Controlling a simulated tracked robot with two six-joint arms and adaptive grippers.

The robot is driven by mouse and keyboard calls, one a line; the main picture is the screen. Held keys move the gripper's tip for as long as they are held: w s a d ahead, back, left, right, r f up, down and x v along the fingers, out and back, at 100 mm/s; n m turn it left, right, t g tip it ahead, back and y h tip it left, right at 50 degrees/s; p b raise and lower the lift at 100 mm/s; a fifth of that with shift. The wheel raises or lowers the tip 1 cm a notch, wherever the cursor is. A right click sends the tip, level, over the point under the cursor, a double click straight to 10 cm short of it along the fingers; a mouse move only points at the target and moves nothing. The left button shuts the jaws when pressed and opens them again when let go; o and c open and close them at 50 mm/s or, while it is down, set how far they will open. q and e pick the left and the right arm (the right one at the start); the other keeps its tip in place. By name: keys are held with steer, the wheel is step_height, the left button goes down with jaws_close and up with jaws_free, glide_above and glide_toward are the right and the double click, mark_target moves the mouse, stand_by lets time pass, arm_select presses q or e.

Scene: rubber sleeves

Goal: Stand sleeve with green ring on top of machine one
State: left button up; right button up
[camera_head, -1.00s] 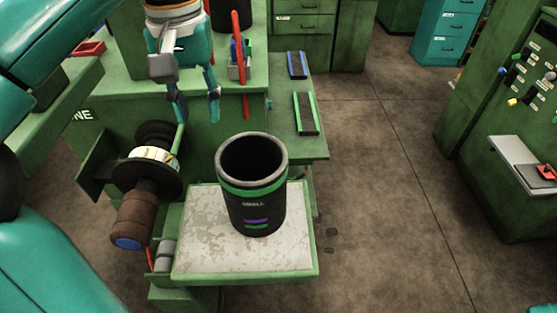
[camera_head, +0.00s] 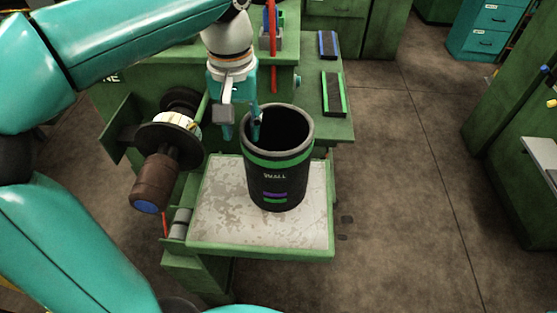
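The black rubber sleeve (camera_head: 277,184) with a green ring near its top and a label that seems to read "SMALL" stands upright, open end up. It rests on a worn white plate (camera_head: 218,215) with a green edge. My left gripper (camera_head: 242,128) points down at the sleeve's left rim. Its fingers are apart, one appearing just outside the rim and the other over or inside the opening. I cannot tell whether they touch the wall. My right gripper is not in view. The green machine (camera_head: 130,92) behind bears lettering ending in "NE", partly hidden by my arm.
A brown roller (camera_head: 155,183) with a blue end and a dark disc juts out left of the plate. Green-edged (camera_head: 333,93) and blue-edged (camera_head: 327,44) strips lie on a green bench behind. Open floor (camera_head: 410,180) lies to the right.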

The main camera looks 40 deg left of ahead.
arm_select(q)
step_height(320, 180, down, 4)
steer(key=shift+w+d+f, duration=0.1)
steer(key=shift+d+f, duration=0.05)
steer(key=shift+f, duration=0.05)
jaws_close()
steer(key=shift+w+r, duration=0.1)
stand_by(0.3)
